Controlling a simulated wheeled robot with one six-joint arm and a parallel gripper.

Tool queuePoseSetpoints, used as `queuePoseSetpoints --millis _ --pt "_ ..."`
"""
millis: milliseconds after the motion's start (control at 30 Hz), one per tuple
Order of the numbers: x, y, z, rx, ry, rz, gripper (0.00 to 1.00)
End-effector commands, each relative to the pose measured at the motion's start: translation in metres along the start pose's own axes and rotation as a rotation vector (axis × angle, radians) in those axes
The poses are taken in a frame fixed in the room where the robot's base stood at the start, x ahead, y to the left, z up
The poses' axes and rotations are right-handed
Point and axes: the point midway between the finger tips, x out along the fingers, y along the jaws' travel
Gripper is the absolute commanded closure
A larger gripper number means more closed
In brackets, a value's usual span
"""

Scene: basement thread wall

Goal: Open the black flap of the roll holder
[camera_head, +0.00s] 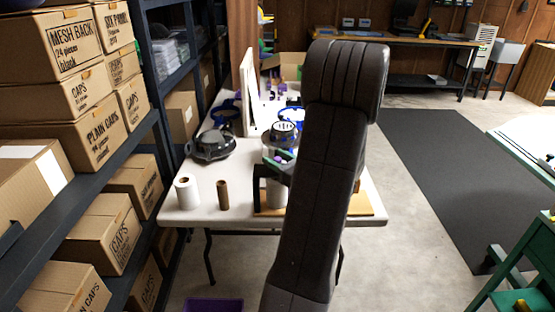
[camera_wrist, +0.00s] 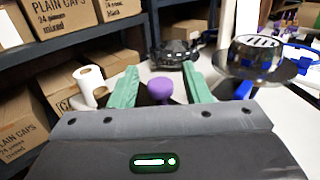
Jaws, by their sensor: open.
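My gripper (camera_wrist: 160,72) is open in the wrist view, its two green fingers on either side of a purple knob (camera_wrist: 161,90). The knob sits between the fingers with room at both sides, and I cannot tell how near it is in depth. A dark surface by the knob seems to be the black flap (camera_wrist: 146,99); my wrist hides most of it. In the head view the black roll holder (camera_head: 262,172) stands near the table's front edge, largely behind my arm. A white roll (camera_head: 275,194) shows below it.
A white roll (camera_head: 187,191) and a brown roll (camera_head: 222,195) stand on the white table (camera_head: 240,214), left of the holder. A dark round device (camera_head: 211,146) is behind them. Shelves with boxes (camera_head: 87,131) line the left. Open floor (camera_head: 385,255) lies to the right.

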Motion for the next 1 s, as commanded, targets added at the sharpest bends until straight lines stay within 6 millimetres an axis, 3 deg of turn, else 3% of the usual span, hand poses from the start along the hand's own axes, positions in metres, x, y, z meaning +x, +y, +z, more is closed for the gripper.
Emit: queuePoseSetpoints --millis 200,433,1000 --pt "0.000 0.000 0.000 0.000 0.000 0.000 0.57" --pt "0.000 0.000 0.000 0.000 0.000 0.000 1.00" --pt "0.004 0.004 0.013 -0.095 0.095 0.002 1.00"
